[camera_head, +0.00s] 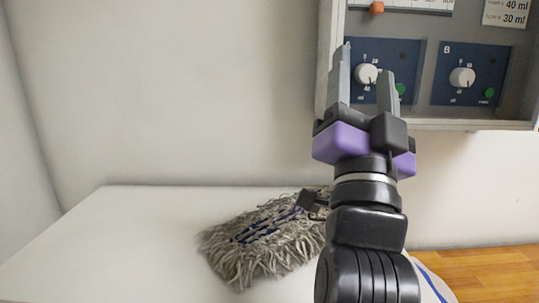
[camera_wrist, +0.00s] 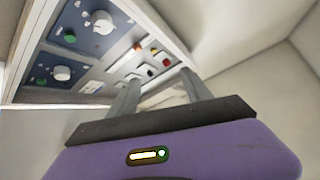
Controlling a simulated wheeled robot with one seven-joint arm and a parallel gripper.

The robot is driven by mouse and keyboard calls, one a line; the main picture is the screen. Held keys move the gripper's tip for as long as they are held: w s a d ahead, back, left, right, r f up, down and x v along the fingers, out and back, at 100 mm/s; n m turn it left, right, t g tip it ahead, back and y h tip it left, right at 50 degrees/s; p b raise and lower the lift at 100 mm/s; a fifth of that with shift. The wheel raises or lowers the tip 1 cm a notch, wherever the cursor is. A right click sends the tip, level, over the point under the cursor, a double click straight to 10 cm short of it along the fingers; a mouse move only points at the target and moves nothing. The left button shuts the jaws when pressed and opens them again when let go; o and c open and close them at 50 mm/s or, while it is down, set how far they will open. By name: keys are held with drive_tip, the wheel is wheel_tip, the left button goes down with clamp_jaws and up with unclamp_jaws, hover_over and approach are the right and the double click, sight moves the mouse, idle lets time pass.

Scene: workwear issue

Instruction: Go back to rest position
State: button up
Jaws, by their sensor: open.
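My gripper (camera_head: 367,68) is raised in front of the wall panel, its two grey fingers pointing up and apart. It is open, with nothing between the fingers. In the head view the fingers overlap the left dial module, around its white knob (camera_head: 366,74); I cannot tell how far they are from it. In the wrist view the fingers (camera_wrist: 160,90) point toward the panel's lower edge, with nothing held.
The control panel (camera_head: 440,119) has a second dial (camera_head: 461,77) marked B and green buttons. A grey mop head (camera_head: 262,240) with blue stripes lies on the white table (camera_head: 110,235). The table's left part is clear. A wooden surface (camera_head: 480,268) shows at lower right.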

drive_tip(key=s+f+n+g+y, duration=0.1)
drive_tip(key=s+f+n+y, duration=0.35)
drive_tip(key=f, duration=0.45)
drive_tip(key=s+f+n+g+y, duration=0.1)
drive_tip(key=s+f+n+y, duration=0.3)
drive_tip(key=f, duration=0.5)
drive_tip(key=s+f+n+g+y, duration=0.1)
drive_tip(key=s+f+n+y, duration=0.25)
drive_tip(key=f+n, duration=0.45)
drive_tip(key=s+d+f+m+g+h, duration=0.3)
drive_tip(key=s+d+f+g, duration=0.1)
drive_tip(key=s+f, duration=0.7)
drive_tip(key=s+d+f+m+g+h, duration=0.3)
drive_tip(key=s+f+m+g, duration=0.1)
drive_tip(key=s+f, duration=0.7)
drive_tip(key=s, duration=0.3)
drive_tip(key=shift+s+d+f, duration=0.25)
drive_tip(key=shift+s+d, duration=0.1)
drive_tip(key=shift+d, duration=0.05)
